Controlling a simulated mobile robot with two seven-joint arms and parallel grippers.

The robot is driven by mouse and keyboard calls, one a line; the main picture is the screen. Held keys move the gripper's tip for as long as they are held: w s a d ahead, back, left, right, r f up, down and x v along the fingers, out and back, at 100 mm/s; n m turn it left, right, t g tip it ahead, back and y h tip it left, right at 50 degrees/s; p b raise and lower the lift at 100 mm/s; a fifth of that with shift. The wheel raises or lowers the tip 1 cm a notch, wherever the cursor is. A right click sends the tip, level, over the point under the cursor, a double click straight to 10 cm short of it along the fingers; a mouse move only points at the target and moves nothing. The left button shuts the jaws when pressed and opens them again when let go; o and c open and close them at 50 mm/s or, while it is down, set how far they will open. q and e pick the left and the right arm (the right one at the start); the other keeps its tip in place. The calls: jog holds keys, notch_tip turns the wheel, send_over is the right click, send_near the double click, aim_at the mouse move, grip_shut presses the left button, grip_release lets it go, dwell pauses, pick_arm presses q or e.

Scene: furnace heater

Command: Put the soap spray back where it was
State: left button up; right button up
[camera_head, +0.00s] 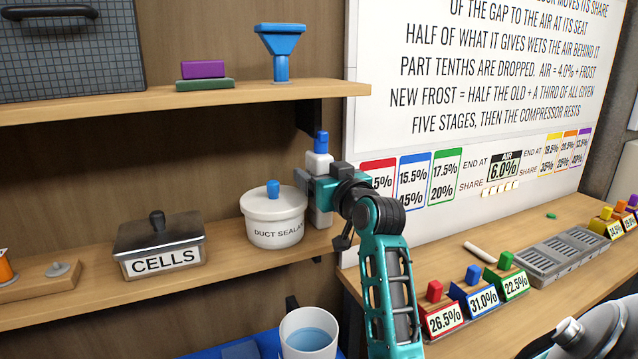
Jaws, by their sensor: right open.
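The soap spray appears to be the white bottle with a blue top (319,164). It stands upright at the right end of the lower wooden shelf (215,262), just right of the white duct sealant tub (274,222). My right gripper (318,187), on the teal arm, is open at the bottle's upper body. It covers part of the bottle, and I cannot tell whether the fingers touch it. My left gripper is not in view.
A metal CELLS box (159,246) stands farther left on the lower shelf. The upper shelf (200,100) holds a blue funnel (280,48). A cup of water (309,333) is below. Coloured percentage blocks (442,318) and metal grates (548,257) line the right bench.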

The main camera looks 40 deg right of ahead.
jog(key=shift+w, duration=0.15)
jog(key=shift+c, duration=0.4)
jog(key=c, duration=0.6)
jog(key=shift+r, duration=0.15)
